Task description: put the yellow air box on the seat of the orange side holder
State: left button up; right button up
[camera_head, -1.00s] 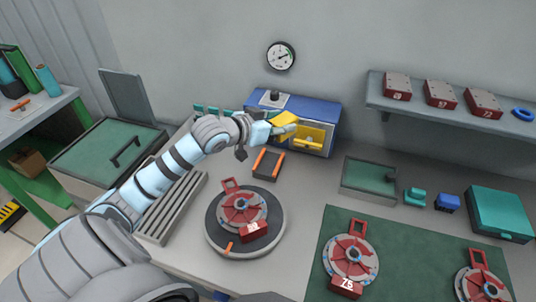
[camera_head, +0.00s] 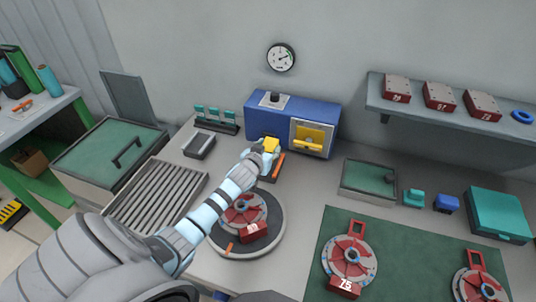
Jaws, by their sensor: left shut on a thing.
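The yellow air box (camera_head: 271,144) is in my left gripper (camera_head: 268,149), which is shut on it. The orange side holder (camera_head: 279,167), a dark tray with orange sides, lies on the bench in front of the blue machine. The gripper and box are over the holder's far part in the picture. My forearm and hand hide the holder's left side and most of its seat. I cannot tell whether the box touches the seat. My right gripper is out of view.
The blue machine (camera_head: 260,113) with a yellow-handled front stands just behind. A grey side holder (camera_head: 199,146) and a rack of teal pieces (camera_head: 216,119) are to the left. A round turntable (camera_head: 272,240) with a red-grey part is in front.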

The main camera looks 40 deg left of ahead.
pick_arm(q)
jog(key=shift+f, duration=0.75)
jog(key=shift+f+b, duration=0.45)
jog(key=shift+f, duration=0.1)
jog(key=o, duration=1.3)
jog(key=shift+o, duration=0.2)
